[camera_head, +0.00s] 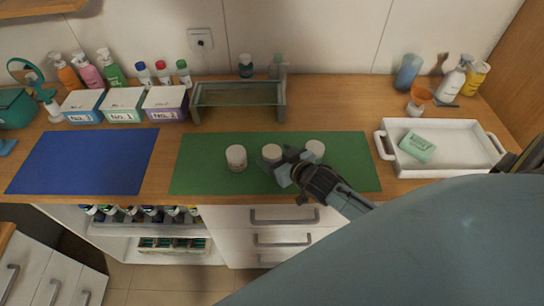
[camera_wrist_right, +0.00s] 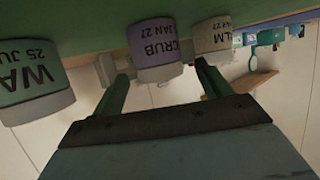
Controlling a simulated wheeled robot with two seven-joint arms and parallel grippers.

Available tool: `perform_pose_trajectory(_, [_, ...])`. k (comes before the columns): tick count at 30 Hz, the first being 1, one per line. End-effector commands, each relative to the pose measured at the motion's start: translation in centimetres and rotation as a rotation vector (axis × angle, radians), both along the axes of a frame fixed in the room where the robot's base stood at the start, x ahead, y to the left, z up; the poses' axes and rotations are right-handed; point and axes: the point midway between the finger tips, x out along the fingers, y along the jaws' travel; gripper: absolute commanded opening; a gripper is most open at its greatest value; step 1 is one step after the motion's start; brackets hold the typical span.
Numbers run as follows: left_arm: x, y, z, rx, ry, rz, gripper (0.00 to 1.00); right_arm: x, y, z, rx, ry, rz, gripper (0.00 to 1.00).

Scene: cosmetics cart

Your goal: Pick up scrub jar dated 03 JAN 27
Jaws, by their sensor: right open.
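Three white-lidded jars stand in a row on the green mat (camera_head: 210,178). The middle one is the scrub jar (camera_head: 271,152); in the right wrist view the scrub jar (camera_wrist_right: 155,48) has a purple label reading "CRUB" and "JAN 27", its day partly cut off. My right gripper (camera_head: 284,166) is at the near side of the middle jar and covers part of it. In the wrist view the right gripper (camera_wrist_right: 155,72) is open, its fingers pointing at the scrub jar, one on each side. Contact cannot be told. My left gripper is not in view.
A jar with a green label (camera_wrist_right: 34,78) and a grey-labelled jar (camera_wrist_right: 212,40) flank the scrub jar closely. A white tray (camera_head: 459,172) with a green soap box (camera_head: 417,147) stands right. A glass riser (camera_head: 238,93) stands behind. The blue mat (camera_head: 84,160) is clear.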

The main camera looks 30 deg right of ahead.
Motion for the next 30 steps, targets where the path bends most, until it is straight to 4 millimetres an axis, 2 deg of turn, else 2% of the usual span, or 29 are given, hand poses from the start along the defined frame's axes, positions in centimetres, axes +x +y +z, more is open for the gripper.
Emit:
perform_pose_trajectory(3, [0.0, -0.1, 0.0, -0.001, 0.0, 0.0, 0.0, 1.5, 0.0, -0.6, 0.0, -0.001, -0.001, 0.77])
perform_pose_trajectory(6, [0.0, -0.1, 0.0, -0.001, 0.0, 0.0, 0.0, 2.1, 0.1, -0.9, -0.001, -0.001, 0.0, 0.77])
perform_pose_trajectory(14, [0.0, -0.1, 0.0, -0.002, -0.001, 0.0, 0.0, 2.3, 0.1, -1.0, -0.001, 0.0, 0.0, 0.77])
perform_pose_trajectory(26, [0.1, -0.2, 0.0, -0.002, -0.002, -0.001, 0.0, 2.3, 0.1, -1.0, -0.001, 0.0, 0.0, 0.27])
perform_pose_trajectory(30, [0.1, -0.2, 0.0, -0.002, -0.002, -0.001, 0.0, 2.3, 0.1, -1.0, -0.001, -0.001, 0.0, 0.26])
